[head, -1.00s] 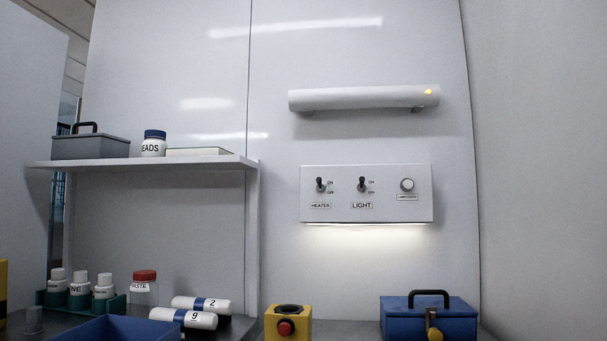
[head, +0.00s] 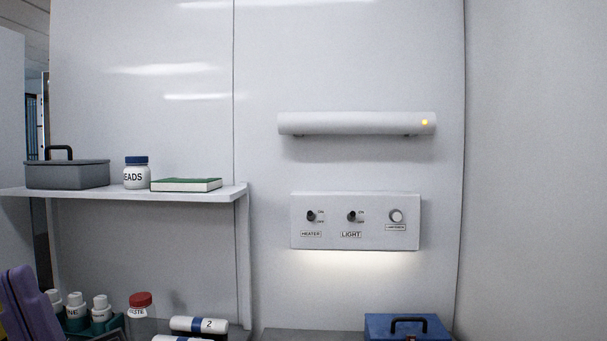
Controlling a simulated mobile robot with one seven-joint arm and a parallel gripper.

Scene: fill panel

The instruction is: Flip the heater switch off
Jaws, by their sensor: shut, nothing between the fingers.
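The heater switch (head: 311,215) is a small dark toggle on the left of a white wall panel (head: 270,0)-mounted box, above a HEATER label (head: 311,234). Small ON and OFF marks stand to its right. Its lever points out towards me, and I cannot tell clearly which mark it leans to. A like toggle, the light switch (head: 352,216), sits to its right above a LIGHT label (head: 351,235). A round pale knob (head: 397,216) is at the box's right. An amber lamp (head: 425,122) glows on the white tube heater above. My gripper is not in view.
A shelf (head: 120,192) at left bears a grey toolbox (head: 67,174), a jar (head: 136,174) and a green book (head: 186,185). Below are bottles, white cylinders and a blue toolbox (head: 385,328). A purple shape (head: 30,305) enters at lower left. The space before the switches is clear.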

